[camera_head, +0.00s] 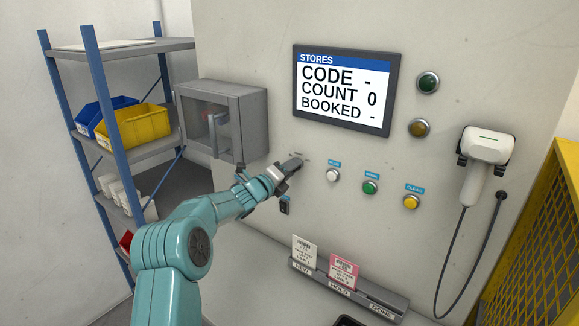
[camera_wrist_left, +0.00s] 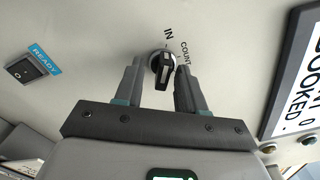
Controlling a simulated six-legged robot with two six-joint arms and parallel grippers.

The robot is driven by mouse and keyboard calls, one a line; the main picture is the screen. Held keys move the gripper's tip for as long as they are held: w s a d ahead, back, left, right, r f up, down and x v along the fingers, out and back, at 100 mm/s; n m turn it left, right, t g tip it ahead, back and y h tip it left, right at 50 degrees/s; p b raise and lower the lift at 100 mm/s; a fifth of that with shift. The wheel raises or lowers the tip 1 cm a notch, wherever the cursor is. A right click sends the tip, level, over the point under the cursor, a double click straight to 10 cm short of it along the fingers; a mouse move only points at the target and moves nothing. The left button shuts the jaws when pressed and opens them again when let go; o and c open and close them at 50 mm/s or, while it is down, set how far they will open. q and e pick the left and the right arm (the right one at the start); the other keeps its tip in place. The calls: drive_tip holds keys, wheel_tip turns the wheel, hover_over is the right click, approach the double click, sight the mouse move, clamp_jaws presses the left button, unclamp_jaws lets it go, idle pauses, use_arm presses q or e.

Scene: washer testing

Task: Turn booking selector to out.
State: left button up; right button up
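The booking selector (camera_wrist_left: 163,72) is a round black knob with a pale mark on the wall panel. In the left wrist view the labels IN and COUNT show beside it; an OUT label cannot be made out. My left gripper (camera_head: 289,166) is at the panel, below the screen, and hides most of the knob in the head view. In the left wrist view my left gripper (camera_wrist_left: 159,80) is open, with one finger on each side of the knob and visible gaps. Whether the fingertips surround its full depth is unclear. My right gripper is not in view.
The screen (camera_head: 346,57) reads code -, count 0, booked -. A READY rocker switch (camera_wrist_left: 33,68) sits near the selector. A white button (camera_head: 332,175), green button (camera_head: 370,187) and yellow button (camera_head: 411,202) lie to its right. A grey cabinet (camera_head: 240,125) juts out at left.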

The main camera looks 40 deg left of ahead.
use_arm(q)
drive_tip(key=shift+s+d+r, duration=0.2)
drive_tip(key=shift+s+r, duration=0.05)
drive_tip(key=shift+w+a+f, duration=0.1)
drive_tip(key=shift+w+f, duration=0.1)
clamp_jaws()
drive_tip(key=shift+f+m+b, duration=0.15)
drive_tip(key=shift+m+b, duration=8.35)
drive_tip(key=shift+m, duration=3.5)
